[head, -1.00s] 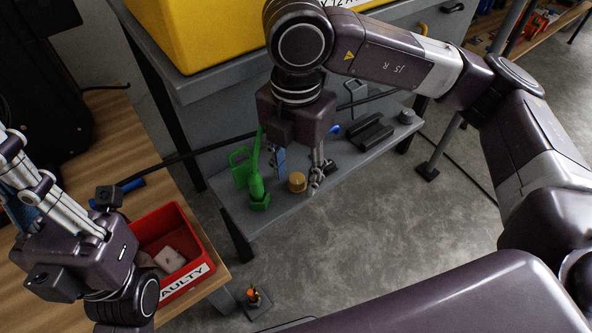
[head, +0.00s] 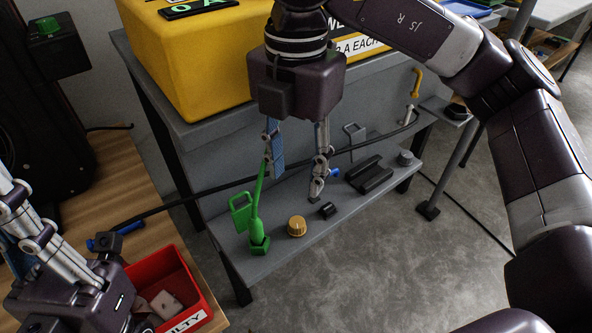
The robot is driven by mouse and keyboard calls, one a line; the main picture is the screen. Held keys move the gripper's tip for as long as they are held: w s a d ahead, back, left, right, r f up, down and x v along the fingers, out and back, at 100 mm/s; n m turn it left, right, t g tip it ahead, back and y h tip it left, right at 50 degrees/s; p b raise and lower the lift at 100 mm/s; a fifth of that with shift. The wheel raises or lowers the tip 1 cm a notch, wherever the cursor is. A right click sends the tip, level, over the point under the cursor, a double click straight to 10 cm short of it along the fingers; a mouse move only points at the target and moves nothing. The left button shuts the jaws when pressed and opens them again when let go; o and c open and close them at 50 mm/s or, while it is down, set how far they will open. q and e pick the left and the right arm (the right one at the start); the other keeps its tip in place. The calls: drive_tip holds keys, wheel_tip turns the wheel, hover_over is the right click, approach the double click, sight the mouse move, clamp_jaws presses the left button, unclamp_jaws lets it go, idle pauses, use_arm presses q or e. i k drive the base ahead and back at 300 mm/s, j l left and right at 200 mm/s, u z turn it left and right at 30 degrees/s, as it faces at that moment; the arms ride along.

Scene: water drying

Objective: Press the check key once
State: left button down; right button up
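No key in the head view can be read as the check key. A green button (head: 47,27) sits on a black machine (head: 38,110) at the top left. A yellow case (head: 195,65) with a partly cut-off dark sign stands on the grey bench. My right gripper (head: 296,178) points down in front of the bench, its fingers spread with nothing between them. It is above the lower shelf, with a green bottle-like item behind or beside its left finger. My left gripper (head: 12,225) is at the left edge, partly cut off, so its opening is unclear.
The lower grey shelf (head: 280,262) bears a green long-necked item (head: 257,225), a gold knob (head: 297,228), a black cylinder (head: 327,210) and a dark block (head: 369,176). A red bin (head: 197,285) is on the wooden table (head: 100,190). A black hose crosses the bench front.

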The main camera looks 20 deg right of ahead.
sight(327, 211)
drive_tip(key=k+l, duration=0.25)
drive_tip(key=k, duration=0.2)
drive_tip(key=k+l, duration=0.25)
drive_tip(key=k, duration=0.25)
